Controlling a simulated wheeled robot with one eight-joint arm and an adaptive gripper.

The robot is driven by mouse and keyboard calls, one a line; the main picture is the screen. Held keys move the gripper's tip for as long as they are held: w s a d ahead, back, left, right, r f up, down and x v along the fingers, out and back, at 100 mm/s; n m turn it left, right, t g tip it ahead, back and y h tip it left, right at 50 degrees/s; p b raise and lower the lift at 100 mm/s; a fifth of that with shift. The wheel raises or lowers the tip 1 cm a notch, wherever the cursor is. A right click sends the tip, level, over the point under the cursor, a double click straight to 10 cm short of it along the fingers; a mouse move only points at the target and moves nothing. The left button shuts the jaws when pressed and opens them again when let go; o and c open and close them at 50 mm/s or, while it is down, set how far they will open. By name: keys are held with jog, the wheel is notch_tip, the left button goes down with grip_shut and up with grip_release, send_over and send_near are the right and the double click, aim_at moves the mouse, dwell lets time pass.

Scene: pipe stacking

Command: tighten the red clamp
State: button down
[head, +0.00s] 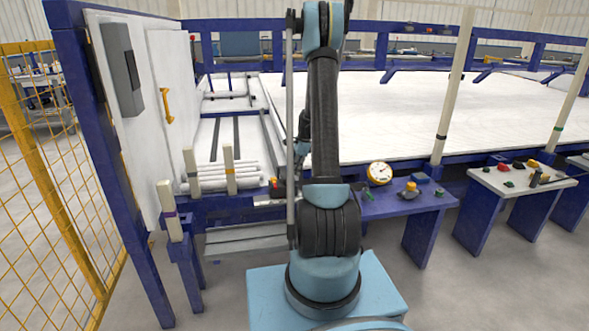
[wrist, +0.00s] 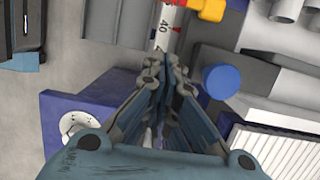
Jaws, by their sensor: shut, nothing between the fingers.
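A small red part (wrist: 177,3), which may be the red clamp, shows at the top edge of the wrist view beside a yellow-orange fitting (wrist: 208,9). Most of it is cut off by the picture edge. A white pipe (wrist: 168,28) with dark and red markings runs below it. My gripper (wrist: 164,68) is shut and empty, with its fingertips near the pipe's lower end; I cannot tell whether they touch it.
White pipes (head: 222,177) lie between upright posts (head: 229,168) on the left. A blue table (head: 405,205) with a round gauge (head: 379,173) stands right of my arm. A white-topped table (head: 520,188) holds small parts. A yellow mesh fence (head: 45,185) closes the left side.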

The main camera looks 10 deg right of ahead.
aim_at(274, 184)
jog(key=a+f, duration=0.5)
jog(key=shift+a+f, duration=0.15)
jog(key=shift+f, duration=0.1)
jog(key=shift+s, duration=0.1)
dwell(0.5)
